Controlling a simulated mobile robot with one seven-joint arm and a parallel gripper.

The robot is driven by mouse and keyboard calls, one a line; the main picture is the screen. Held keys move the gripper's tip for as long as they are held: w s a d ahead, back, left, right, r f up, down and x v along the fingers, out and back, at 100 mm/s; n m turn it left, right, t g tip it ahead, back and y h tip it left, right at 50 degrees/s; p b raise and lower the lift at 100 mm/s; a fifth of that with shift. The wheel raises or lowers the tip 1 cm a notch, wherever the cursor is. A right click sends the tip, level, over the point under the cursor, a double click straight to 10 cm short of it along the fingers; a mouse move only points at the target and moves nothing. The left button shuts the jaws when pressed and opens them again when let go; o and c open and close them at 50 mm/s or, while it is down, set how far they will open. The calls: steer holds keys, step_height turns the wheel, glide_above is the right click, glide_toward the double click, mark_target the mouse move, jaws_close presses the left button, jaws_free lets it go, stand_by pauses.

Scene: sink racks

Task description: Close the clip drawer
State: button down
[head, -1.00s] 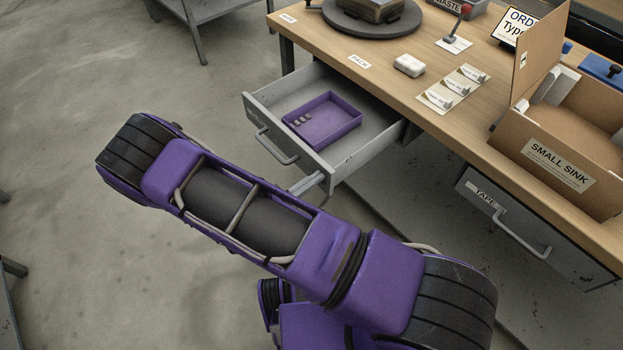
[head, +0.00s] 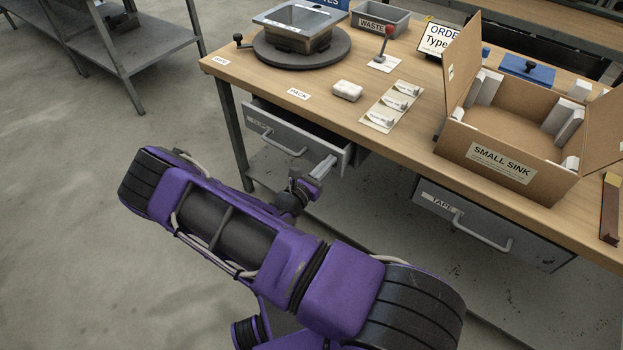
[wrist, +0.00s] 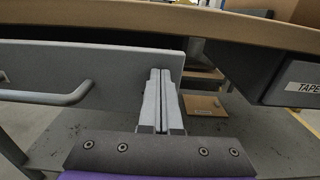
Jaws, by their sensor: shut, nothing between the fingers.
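The clip drawer (head: 300,138) is under the left part of the workbench, with its grey front standing a little out from the bench and a dark gap behind it. My gripper (head: 324,166) is at the right end of the drawer front. In the wrist view my gripper's fingers (wrist: 162,78) are together and empty, pointing at the right end of the drawer front (wrist: 115,65). Whether they touch it is unclear. The handle (wrist: 50,96) lies to their left.
The closed-looking tape drawer (head: 470,222) is to the right under the bench. On the bench are a sink on a turntable (head: 300,47), a white block (head: 347,90), cards (head: 391,107) and an open cardboard box (head: 510,150).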

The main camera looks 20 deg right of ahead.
mark_target(337, 154)
steer(key=x, duration=0.4)
steer(key=shift+w+d, duration=0.2)
steer(key=shift+d, duration=0.15)
steer(key=shift+w+d+r, duration=0.15)
steer(key=shift+w+d, duration=0.05)
steer(key=shift+w, duration=0.05)
